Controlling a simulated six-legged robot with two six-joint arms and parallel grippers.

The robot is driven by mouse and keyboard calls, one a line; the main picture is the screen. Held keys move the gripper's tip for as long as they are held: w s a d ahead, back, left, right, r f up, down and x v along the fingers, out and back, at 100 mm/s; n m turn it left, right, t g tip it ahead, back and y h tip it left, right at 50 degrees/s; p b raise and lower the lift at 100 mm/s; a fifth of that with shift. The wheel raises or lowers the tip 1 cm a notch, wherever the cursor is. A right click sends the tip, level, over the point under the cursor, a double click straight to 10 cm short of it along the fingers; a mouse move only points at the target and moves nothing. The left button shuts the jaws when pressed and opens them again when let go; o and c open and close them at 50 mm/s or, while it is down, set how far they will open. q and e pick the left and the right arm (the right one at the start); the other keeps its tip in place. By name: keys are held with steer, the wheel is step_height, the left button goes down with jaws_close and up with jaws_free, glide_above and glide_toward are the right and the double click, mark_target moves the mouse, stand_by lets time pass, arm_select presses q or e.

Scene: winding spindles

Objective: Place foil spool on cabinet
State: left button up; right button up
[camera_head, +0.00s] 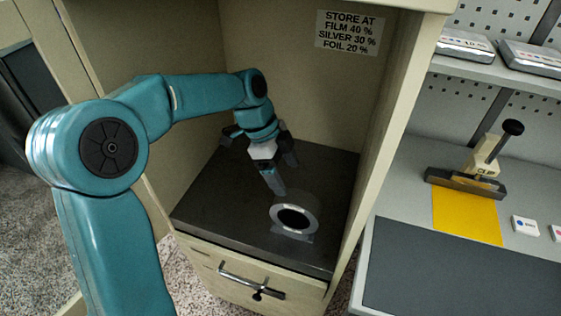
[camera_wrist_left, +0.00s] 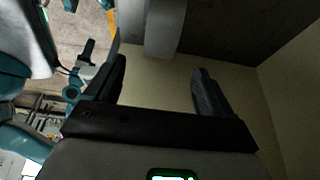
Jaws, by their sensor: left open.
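The foil spool (camera_head: 314,222), a silvery ring with a dark open centre, stands upright on its rim on the dark shelf of the cabinet (camera_head: 188,217), near the shelf's front edge. My left gripper (camera_head: 278,174) is inside the cabinet, just behind and above the spool. Its jaws are open and it looks apart from the spool. In the left wrist view my left gripper (camera_wrist_left: 158,84) shows two spread dark fingers with nothing held between them. A pale grey shape lies past the fingertips there; I cannot tell whether it is the spool. My right gripper is not in view.
A label (camera_head: 349,32) is on the cabinet's back wall. A drawer with a handle (camera_head: 250,285) is below the shelf. The cabinet's side walls stand close around my arm. To the right, a workbench holds a press tool (camera_head: 485,165) and a yellow sheet (camera_head: 466,217).

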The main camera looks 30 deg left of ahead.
arm_select(q)
steer(key=v, duration=0.3)
steer(key=shift+f, duration=0.1)
stand_by(0.5)
